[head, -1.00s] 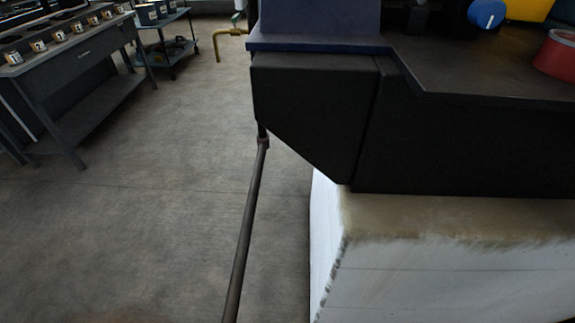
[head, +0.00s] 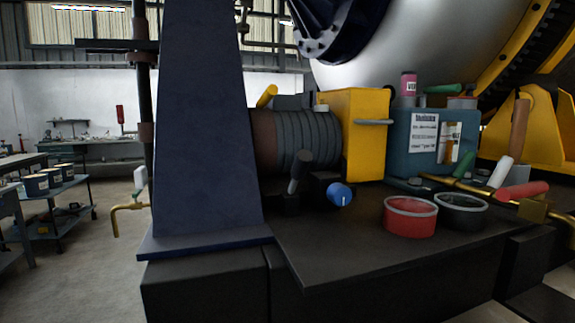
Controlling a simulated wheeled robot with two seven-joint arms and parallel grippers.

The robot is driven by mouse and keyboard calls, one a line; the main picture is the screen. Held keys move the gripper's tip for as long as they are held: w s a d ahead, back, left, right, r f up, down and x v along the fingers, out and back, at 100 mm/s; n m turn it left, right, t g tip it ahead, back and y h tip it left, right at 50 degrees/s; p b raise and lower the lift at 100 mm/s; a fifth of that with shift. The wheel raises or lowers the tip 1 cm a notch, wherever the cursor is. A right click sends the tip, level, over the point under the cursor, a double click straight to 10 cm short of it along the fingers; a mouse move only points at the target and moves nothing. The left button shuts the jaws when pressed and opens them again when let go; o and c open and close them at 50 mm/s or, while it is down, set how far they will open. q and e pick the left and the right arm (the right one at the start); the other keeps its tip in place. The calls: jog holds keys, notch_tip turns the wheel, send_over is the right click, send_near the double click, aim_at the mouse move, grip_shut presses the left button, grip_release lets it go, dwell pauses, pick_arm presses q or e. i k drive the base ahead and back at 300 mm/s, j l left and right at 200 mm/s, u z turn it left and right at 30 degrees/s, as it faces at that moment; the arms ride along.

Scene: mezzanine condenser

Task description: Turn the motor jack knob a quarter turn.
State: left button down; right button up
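A round blue knob (head: 340,194) with a light pointer line on its face sits low in front of the ribbed grey motor (head: 307,138), near the middle of the head view. The pointer line looks roughly vertical. A dark lever-like part (head: 299,172) stands just left of the knob. I take the blue knob to be the motor jack knob, but no label on it is readable. Neither of my grippers shows in the head view.
A dark blue column (head: 205,120) rises left of the motor. A red tin (head: 410,217) and a dark tin (head: 461,210) stand right of the knob on the black bench top (head: 340,250). A yellow box (head: 365,135) stands behind. Open floor (head: 85,265) lies left.

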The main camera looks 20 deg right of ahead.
aim_at(339, 194)
jog(key=k+l, duration=0.15)
jog(key=l, duration=0.2)
jog(key=k+l, duration=0.15)
jog(key=l, duration=0.15)
jog(key=k+l, duration=0.15)
jog(key=l, duration=0.2)
jog(key=k+l, duration=0.1)
jog(key=l, duration=0.25)
